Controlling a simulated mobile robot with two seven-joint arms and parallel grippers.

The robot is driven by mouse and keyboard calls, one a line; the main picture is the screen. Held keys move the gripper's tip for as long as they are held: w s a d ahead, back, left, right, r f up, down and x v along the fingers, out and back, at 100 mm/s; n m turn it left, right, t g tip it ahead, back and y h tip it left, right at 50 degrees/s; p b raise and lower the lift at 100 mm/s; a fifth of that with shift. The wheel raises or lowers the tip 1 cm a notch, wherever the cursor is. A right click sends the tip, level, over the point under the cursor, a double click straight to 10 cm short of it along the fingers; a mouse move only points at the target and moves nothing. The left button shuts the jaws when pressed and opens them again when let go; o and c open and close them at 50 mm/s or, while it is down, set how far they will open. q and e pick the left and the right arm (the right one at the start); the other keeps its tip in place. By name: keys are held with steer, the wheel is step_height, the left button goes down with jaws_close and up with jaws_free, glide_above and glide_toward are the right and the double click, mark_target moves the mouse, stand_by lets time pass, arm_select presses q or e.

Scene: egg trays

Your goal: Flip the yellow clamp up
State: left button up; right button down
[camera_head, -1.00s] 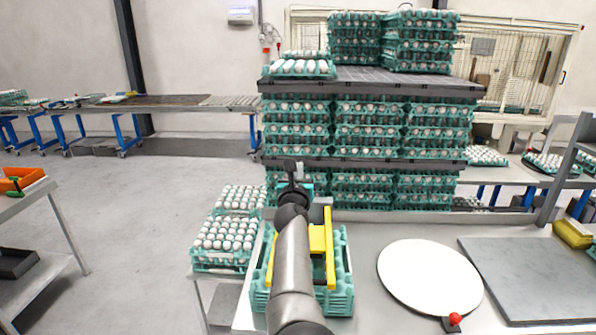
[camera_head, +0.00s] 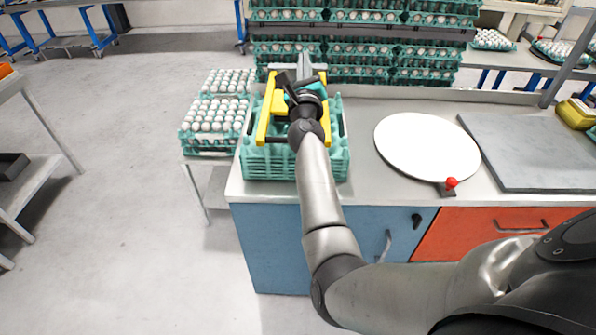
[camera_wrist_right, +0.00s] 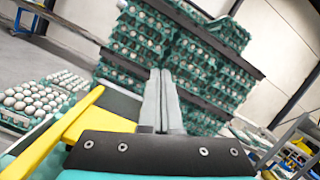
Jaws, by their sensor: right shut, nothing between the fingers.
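The yellow clamp (camera_head: 264,118) is a frame with two long bars. It lies over a teal crate (camera_head: 270,163) at the front left of the worktop. My right arm covers much of the clamp's middle and part of the crate. My right gripper (camera_head: 304,62) is at the far end of the clamp, above it or beside it; I cannot tell if they touch. In the right wrist view the gripper's two grey fingers (camera_wrist_right: 160,100) are shut together with nothing between them. A yellow bar of the clamp (camera_wrist_right: 50,135) shows to their left. My left gripper is not in view.
Teal trays of white eggs (camera_head: 218,115) stand left of the crate. Tall stacks of egg trays (camera_head: 365,50) rise behind. A white round disc (camera_head: 425,145), a red knob (camera_head: 451,183) and a grey plate (camera_head: 530,150) are on the worktop at right.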

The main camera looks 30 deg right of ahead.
arm_select(q)
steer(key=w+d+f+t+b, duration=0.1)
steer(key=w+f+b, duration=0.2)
steer(key=b, duration=1.2)
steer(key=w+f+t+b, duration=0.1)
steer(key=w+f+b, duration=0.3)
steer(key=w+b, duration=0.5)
steer(key=b, duration=0.7)
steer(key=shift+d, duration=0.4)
arm_select(e)
steer(key=s+a+f+m+t+h, duration=0.1)
steer(key=s+a+f, duration=0.2)
steer(key=f, duration=0.6)
steer(key=s+a+f+m+t+h, duration=0.1)
steer(key=s+a+f+m, duration=0.1)
steer(key=s+a+f, duration=0.2)
steer(key=s+a+f+m+t, duration=0.1)
steer(key=s+a+f, duration=0.3)
steer(key=s+f, duration=0.5)
step_height(320, 180, down, 7)
steer(key=shift+f+m+h, duration=0.1)
steer(key=shift+m+h, duration=0.3)
steer(key=shift+m, duration=0.3)
